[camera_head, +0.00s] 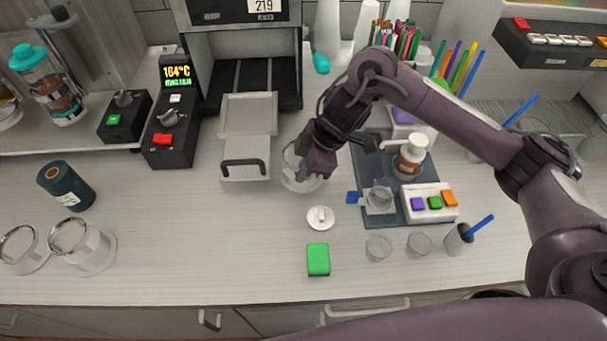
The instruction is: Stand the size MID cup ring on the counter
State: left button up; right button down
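Three clear ring-like pieces with pale metal rims show on the counter. One cup ring (289,180) is at the middle, just right of the sealer's tray, partly hidden by my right gripper. Two more rings stand at the far left, one (24,266) near the picture's edge and one (92,246) beside it. No size marks on them can be read, so I cannot tell which is MID. My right gripper (309,172) reaches down over the middle ring. Its fingertips overlap the ring, and whether they grip it is unclear. My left gripper is out of view.
The sealer with its open tray (248,142) and a 164°C display box (172,120) stands behind. A dark canister (66,186), white lid (320,218) and green block (318,260) lie nearby. A grey mat (391,216) holds a bottle.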

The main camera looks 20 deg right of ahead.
jog(key=shift+f, duration=0.9)
jog(key=shift+f, duration=0.15)
jog(key=c, duration=1.6)
grip_release()
jog(key=v, duration=1.2)
jog(key=shift+s+p, duration=0.1)
jog(key=shift+p, duration=0.3)
